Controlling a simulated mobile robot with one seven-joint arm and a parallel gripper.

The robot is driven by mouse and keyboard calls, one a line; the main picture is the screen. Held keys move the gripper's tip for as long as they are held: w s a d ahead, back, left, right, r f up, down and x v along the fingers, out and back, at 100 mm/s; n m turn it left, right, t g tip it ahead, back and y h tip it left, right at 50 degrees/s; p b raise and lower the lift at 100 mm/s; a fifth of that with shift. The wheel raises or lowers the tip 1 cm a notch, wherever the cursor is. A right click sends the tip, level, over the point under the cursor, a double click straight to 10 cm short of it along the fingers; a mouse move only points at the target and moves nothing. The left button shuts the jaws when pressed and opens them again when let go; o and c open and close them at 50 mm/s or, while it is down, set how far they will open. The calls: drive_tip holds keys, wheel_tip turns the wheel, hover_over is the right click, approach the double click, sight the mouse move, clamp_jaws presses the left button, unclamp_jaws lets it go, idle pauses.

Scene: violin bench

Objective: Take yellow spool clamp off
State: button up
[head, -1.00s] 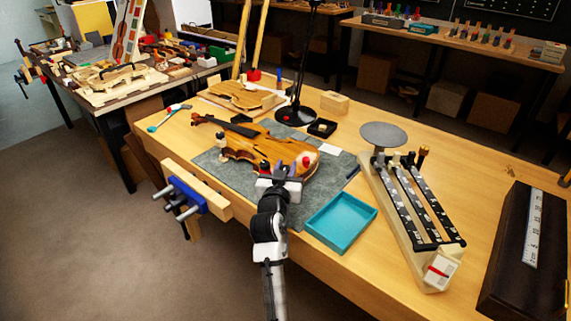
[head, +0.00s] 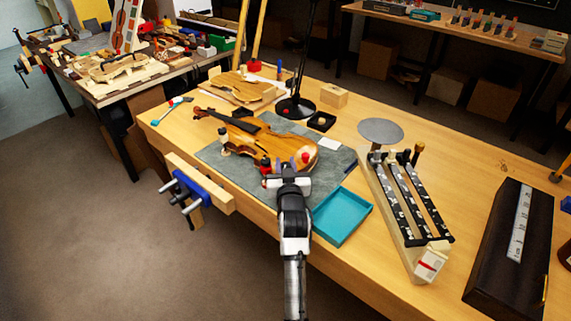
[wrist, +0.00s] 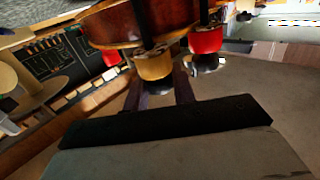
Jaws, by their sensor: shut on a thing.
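The violin (head: 275,148) lies on a grey mat (head: 213,157) on the bench; part of its body (wrist: 105,25) shows at the top of the wrist view. My gripper (head: 290,167) is at the violin's near edge. In the wrist view my gripper (wrist: 160,85) has one finger on each side of the yellow spool clamp (wrist: 153,66) and is shut on it. The clamp's dark post stands right by the violin's edge; I cannot tell whether it still touches. In the head view my gripper hides the yellow clamp.
A red spool clamp (wrist: 205,40) stands close to the right of the yellow one. A teal tray (head: 342,217) lies right of my gripper. A vise (head: 188,188) sits on the bench's front edge.

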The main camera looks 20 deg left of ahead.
drive_tip(key=shift+a, duration=0.1)
drive_tip(key=o, duration=1)
drive_tip(key=shift+b+v, duration=2)
drive_tip(key=shift+v, duration=4.95)
